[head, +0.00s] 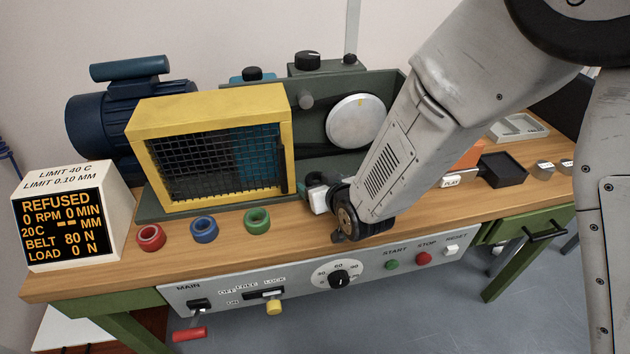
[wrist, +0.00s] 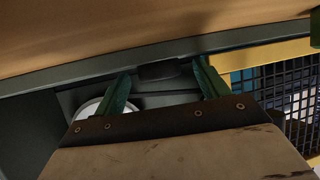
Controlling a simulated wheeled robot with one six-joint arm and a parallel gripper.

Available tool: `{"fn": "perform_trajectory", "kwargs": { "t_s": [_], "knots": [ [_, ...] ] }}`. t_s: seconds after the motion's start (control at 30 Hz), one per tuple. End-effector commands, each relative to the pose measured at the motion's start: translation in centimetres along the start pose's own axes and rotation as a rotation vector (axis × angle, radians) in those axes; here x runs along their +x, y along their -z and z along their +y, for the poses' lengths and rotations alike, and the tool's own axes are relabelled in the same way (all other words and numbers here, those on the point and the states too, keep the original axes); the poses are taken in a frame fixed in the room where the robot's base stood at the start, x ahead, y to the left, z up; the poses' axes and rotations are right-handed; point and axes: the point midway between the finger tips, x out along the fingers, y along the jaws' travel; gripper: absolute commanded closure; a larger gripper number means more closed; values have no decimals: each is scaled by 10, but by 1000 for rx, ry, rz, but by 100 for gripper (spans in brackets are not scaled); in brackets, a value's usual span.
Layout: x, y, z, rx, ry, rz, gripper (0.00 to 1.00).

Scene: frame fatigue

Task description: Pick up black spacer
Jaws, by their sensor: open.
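Between the green fingertips of my gripper (wrist: 162,76), in the wrist view, is a small dark block (wrist: 157,71) at the edge of the grey-green machine base. It may be the black spacer, but I cannot tell for sure. The fingers are spread apart, with a gap visible on each side of the block. In the head view my arm comes down from the upper right to the bench's front, right of the green ring, and hides most of my gripper. No black ring shows clearly in the head view.
Red (head: 151,238), blue (head: 204,229) and green (head: 257,220) rings stand along the bench front. A yellow mesh guard (head: 210,105) rises behind them. A display box (head: 75,218) reads "REFUSED". A black tray (head: 503,169) lies to the right.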

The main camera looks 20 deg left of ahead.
Motion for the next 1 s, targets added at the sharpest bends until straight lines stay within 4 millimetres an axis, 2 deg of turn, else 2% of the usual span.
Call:
{"fn": "perform_trajectory", "kwargs": {
  "t_s": [0.07, 0.23, 0.27, 0.67, 1.0],
  "knots": [
    [0, 0, 0, 0, 0, 0, 26],
    [0, 0, 0, 0, 0, 0, 74],
    [0, 0, 0, 0, 0, 0, 76],
    [-2, 4, 0, 0, 0, 1, 76],
    [-17, 34, 4, 2, -5, 4, 76]
  ]
}}
